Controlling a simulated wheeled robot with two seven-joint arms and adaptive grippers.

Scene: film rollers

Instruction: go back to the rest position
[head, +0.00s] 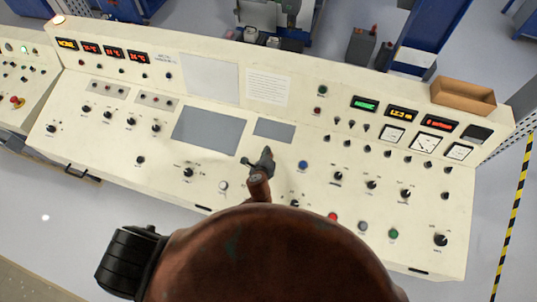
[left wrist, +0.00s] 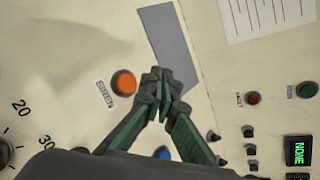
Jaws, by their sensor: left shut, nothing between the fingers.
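My left gripper (head: 263,160) is in front of the sloped cream control panel (head: 258,150), near its middle. In the left wrist view its two fingers (left wrist: 163,78) are shut with their tips together and nothing between them. The tips overlap the edge of a blank grey plate (left wrist: 168,45). An orange button (left wrist: 123,83) is just left of the tips. Whether the fingers touch the panel cannot be told. My right gripper is not in view.
The panel carries several knobs, buttons and lit displays. A brown open box (head: 463,98) sits on its top right edge. Clear floor (head: 60,215) lies at the left front.

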